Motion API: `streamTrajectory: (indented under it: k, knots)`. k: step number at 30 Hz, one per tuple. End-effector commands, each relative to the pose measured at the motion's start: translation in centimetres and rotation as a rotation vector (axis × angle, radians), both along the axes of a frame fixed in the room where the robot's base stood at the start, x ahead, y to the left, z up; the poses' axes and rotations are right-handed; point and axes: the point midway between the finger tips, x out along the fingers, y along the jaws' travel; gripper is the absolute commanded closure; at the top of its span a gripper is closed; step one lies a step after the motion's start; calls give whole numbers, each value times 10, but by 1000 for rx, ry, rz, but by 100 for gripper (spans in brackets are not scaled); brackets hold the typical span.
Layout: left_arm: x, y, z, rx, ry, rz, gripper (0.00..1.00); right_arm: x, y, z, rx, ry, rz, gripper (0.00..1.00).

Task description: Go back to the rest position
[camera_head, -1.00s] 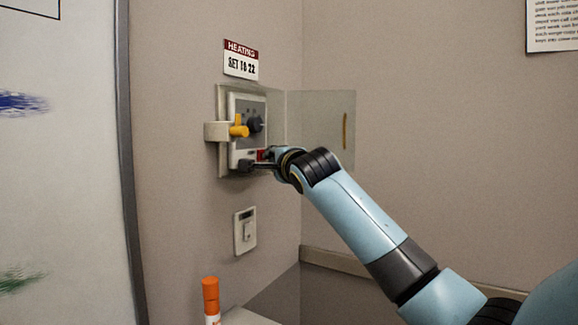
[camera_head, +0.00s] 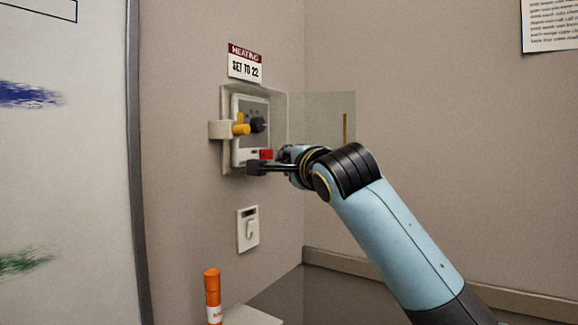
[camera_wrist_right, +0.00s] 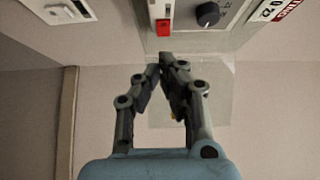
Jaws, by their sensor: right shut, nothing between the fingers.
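My right gripper (camera_head: 252,168) is shut and empty, in front of the lower part of the heating control box (camera_head: 237,103) on the wall. In the right wrist view its fingertips (camera_wrist_right: 163,63) meet below the box's red switch (camera_wrist_right: 163,27), with nothing between them. The red switch also shows in the head view (camera_head: 266,154), just above the fingers. The box has a black knob (camera_head: 258,125) with a yellow piece (camera_head: 241,129) beside it. My left gripper is not in view.
A clear cover (camera_head: 325,108) stands open to the right of the box, close to my right wrist. A light switch (camera_head: 248,229) is below. A whiteboard (camera_head: 65,180) fills the left side.

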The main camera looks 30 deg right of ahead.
Motion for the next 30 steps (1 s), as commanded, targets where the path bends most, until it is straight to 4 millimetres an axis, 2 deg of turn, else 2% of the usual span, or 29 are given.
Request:
streamTrajectory:
  k: [15, 17, 18, 20, 23, 26, 27, 29, 30]
  knots:
    - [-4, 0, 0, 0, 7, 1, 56, 0, 0, 0, 0, 0, 0, 100]
    - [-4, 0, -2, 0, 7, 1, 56, -1, 0, -6, 0, 7, 0, 100]
    - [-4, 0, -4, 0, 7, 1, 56, -2, 0, -15, 2, 19, 1, 100]
    - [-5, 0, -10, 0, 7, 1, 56, -5, 2, -39, 7, 50, 2, 100]
    - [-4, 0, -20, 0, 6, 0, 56, -7, 1, -102, 24, 149, -5, 100]
    - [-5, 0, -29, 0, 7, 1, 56, -11, -2, -185, 45, 283, -11, 100]
    - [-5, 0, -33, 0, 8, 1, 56, -14, -3, -219, 43, 338, -11, 100]
    - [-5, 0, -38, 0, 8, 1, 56, -22, -4, -270, 27, 423, -6, 100]
    - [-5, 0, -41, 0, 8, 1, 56, -29, -4, -303, 11, 479, 1, 100]
